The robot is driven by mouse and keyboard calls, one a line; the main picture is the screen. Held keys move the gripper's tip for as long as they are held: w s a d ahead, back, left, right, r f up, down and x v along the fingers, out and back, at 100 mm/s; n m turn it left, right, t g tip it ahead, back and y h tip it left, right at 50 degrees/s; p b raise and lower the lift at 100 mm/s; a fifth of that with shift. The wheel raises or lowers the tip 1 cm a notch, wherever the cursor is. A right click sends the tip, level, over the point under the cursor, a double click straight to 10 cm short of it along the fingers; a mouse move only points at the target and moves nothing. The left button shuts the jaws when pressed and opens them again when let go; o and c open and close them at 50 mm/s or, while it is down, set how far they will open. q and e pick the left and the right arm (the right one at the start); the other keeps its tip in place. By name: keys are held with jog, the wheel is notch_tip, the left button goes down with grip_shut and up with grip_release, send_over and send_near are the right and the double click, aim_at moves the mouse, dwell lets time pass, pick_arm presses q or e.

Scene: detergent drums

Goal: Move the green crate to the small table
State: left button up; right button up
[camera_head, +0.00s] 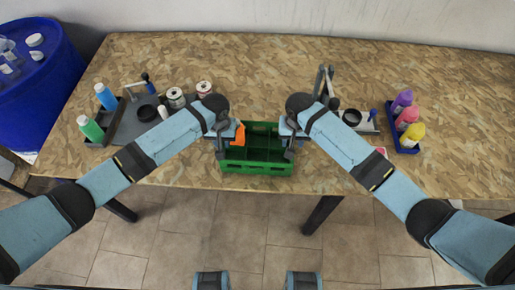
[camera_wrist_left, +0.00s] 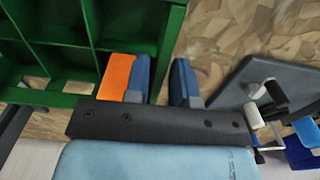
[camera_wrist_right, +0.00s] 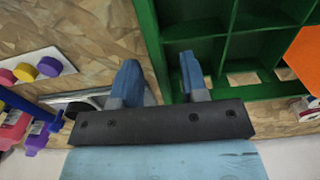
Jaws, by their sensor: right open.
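The green crate (camera_head: 262,166) stands at the table's front edge, its inside divided into compartments. An orange item (camera_head: 239,133) is in a compartment at its left end. My left gripper (camera_head: 221,150) is at the crate's left wall (camera_wrist_left: 172,30); its fingers (camera_wrist_left: 163,82) are close together with the wall between them, and it appears shut on it. My right gripper (camera_head: 290,151) is at the right wall (camera_wrist_right: 150,30); its open fingers (camera_wrist_right: 158,82) straddle that wall with a wider gap. No small table is in view.
The crate stands on the wood-chip table (camera_head: 255,65). At left are a dark tray (camera_head: 130,125), blue (camera_head: 106,97) and green (camera_head: 90,129) bottles, and a blue drum (camera_head: 38,85). At right, a blue tray (camera_head: 390,135) holds purple, pink and yellow bottles. The table behind is clear.

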pick_arm(q)
jog(key=shift+f, duration=0.7)
pick_arm(e)
jog(key=shift+f, duration=0.7)
pick_arm(q)
jog(key=shift+c, duration=0.4)
pick_arm(e)
jog(key=shift+c, duration=0.4)
pick_arm(q)
grip_shut()
pick_arm(e)
jog(key=c, duration=0.4)
grip_shut()
pick_arm(q)
jog(key=shift+r, duration=0.1)
pick_arm(e)
jog(key=shift+r, duration=0.1)
